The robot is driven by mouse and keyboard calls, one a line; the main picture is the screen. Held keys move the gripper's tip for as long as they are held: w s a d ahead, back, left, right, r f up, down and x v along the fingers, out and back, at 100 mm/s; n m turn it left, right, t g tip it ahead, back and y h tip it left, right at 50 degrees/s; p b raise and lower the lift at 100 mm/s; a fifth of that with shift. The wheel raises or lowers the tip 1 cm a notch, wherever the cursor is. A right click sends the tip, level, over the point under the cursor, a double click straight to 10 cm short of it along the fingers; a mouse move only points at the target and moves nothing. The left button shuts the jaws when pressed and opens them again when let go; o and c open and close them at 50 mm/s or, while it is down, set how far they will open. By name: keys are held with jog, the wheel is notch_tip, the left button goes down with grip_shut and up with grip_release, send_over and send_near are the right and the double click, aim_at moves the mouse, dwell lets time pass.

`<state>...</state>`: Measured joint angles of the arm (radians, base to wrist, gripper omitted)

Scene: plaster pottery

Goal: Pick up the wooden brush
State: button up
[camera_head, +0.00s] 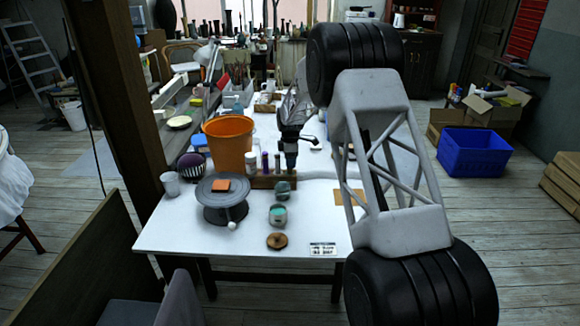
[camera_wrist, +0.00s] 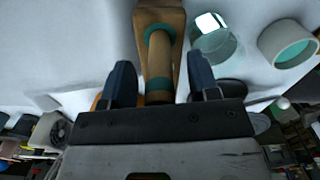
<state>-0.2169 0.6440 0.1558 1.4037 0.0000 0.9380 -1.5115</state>
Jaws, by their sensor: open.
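In the wrist view, a tan, wood-coloured cylinder with teal bands (camera_wrist: 159,55) lies between the fingers of my gripper (camera_wrist: 162,80); it may be the wooden brush, but I cannot tell for sure. It stands at or over a brown wooden block (camera_wrist: 176,18). The fingers are open, one on each side, with visible gaps. In the head view, my gripper (camera_head: 290,160) points down at the right end of the wooden block (camera_head: 262,182), by several small bottles (camera_head: 265,163). No brush is clearly visible there.
An orange bucket (camera_head: 229,143) and a grey turntable (camera_head: 222,205) stand left of my gripper. Two small jars sit near the block, one with teal contents (camera_head: 278,215).

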jog(key=shift+f, duration=0.15)
dwell(0.4)
jog(key=c, duration=1)
jog(key=shift+r, duration=5)
jog(key=shift+s, duration=0.1)
jog(key=s+a, duration=0.1)
jog(key=s, duration=0.6)
jog(key=s+a+f, duration=0.1)
jog(key=s, duration=0.6)
jog(key=s+a+f, duration=0.1)
jog(key=s, duration=0.6)
jog(key=shift+s+a+f, duration=0.1)
jog(key=shift+a, duration=0.2)
